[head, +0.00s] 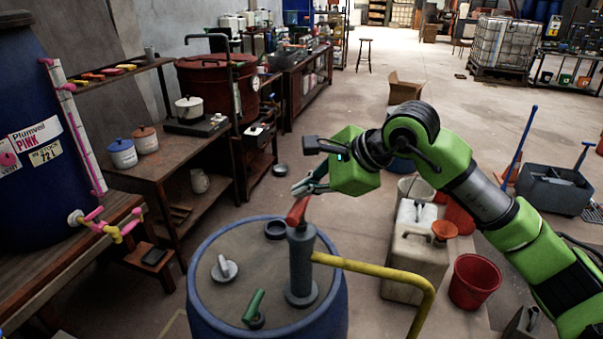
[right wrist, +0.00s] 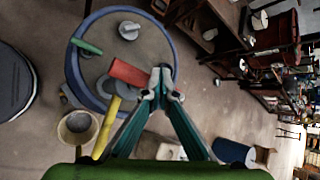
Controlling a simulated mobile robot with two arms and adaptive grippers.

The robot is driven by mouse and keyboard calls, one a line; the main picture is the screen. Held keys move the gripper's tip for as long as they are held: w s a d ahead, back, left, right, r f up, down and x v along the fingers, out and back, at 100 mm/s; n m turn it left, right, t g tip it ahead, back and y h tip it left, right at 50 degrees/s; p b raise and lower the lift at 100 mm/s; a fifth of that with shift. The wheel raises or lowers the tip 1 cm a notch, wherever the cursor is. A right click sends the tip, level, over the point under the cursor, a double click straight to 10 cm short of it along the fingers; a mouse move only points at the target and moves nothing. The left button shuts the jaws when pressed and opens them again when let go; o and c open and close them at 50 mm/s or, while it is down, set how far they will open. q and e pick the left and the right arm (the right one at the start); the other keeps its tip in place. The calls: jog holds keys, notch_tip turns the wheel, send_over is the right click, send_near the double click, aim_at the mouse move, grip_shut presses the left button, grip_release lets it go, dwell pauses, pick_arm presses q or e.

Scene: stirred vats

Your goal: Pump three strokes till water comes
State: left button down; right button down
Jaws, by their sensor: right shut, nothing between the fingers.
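A blue drum (head: 320,318) with a grey lid stands at bottom centre; its rim and lid also show in the wrist view (right wrist: 98,103). A grey pump (head: 301,265) rises from the lid, with a red handle (head: 297,210) on top. A yellow pipe (head: 380,268) runs from the pump to the right and down. My right gripper (head: 299,187) is shut and empty, just above the red handle. In the wrist view its fingertips (right wrist: 160,88) meet beside the end of the red handle (right wrist: 129,73); I cannot tell whether they touch. No water shows. My left gripper is out of view.
A pail (right wrist: 78,126) stands near the pipe's outer end in the wrist view. Right of the drum are a pale canister (head: 414,262) and a red bucket (head: 474,282). A wooden bench (head: 165,160) stands at left. Floor behind the drum is mostly clear.

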aim_at(304, 201)
jog(key=shift+w+r+p, duration=0.1)
jog(key=shift+r+p, duration=0.85)
jog(key=shift+r, duration=1.3)
notch_tip(304, 201, up, 6)
jog(key=p, duration=0.2)
jog(key=shift+p, duration=0.35)
